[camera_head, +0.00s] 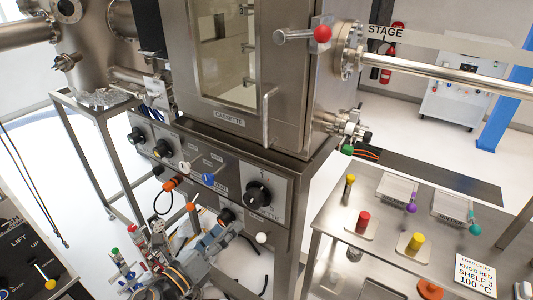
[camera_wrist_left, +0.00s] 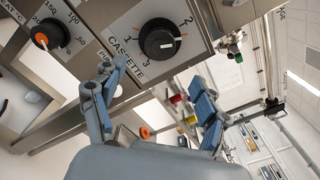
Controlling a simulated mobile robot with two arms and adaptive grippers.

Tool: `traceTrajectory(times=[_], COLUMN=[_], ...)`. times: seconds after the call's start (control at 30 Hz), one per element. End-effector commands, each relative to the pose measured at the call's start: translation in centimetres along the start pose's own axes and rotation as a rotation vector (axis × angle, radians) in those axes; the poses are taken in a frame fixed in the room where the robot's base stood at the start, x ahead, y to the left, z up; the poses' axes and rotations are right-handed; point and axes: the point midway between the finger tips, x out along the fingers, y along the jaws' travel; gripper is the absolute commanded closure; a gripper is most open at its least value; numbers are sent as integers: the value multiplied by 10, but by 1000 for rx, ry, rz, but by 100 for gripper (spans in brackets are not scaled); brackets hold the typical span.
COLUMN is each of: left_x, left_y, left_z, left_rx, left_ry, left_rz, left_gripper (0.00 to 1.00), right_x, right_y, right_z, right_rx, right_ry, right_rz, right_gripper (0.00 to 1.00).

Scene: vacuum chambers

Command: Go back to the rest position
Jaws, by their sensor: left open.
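My left gripper (camera_head: 208,243) is low in front of the chamber's control panel (camera_head: 283,190) in the head view. In the left wrist view its two blue-grey fingers stand wide apart, and the gripper (camera_wrist_left: 152,100) is open with nothing between the fingertips. A black selector knob (camera_head: 258,194) on the panel is just above and to the right of the gripper. The same knob, marked CASSETTE with positions 1, 2 and 3, shows in the left wrist view (camera_wrist_left: 158,40), beyond the fingers and apart from them. My right gripper is not in view.
The steel cassette chamber (camera_head: 290,100) rises above the panel. A steel table (camera_head: 335,225) with red (camera_head: 363,222) and yellow (camera_head: 416,242) knobbed pieces and a load card (camera_head: 474,275) stands at right. Another dark panel (camera_head: 22,250) is at lower left. Floor shows between them.

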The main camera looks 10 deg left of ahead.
Motion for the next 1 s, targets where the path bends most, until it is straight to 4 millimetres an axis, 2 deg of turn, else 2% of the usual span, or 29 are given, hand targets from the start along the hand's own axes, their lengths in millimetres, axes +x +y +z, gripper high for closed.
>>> traceTrajectory(times=[0.07,0.17,0.27,0.4,0.47,0.5,0.6,0.7,0.83,0.9,1.0], left_x=[0,0,-4,-27,-43,-56,-93,-137,-202,-240,-292], left_y=[5,30,80,166,198,219,262,293,316,320,316], left_z=[-2,-14,-39,-97,-125,-145,-197,-252,-325,-363,-412], left_rx=[-14,-89,-253,-570,-708,-799,-1018,-1226,-1475,-1594,-1738], left_ry=[2,10,18,5,-13,-29,-83,-156,-285,-369,-498], left_rz=[10,65,181,402,499,565,732,899,1120,1240,1399], left_gripper=[26,26,26,26,26,26,26,26,26,26,26], right_x=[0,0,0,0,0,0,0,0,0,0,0], right_y=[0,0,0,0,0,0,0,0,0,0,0], right_z=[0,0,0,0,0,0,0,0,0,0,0], right_rx=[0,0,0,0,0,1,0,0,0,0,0], right_ry=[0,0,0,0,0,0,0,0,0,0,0], right_rz=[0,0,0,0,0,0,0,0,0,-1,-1], right_gripper=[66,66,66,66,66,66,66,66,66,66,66])
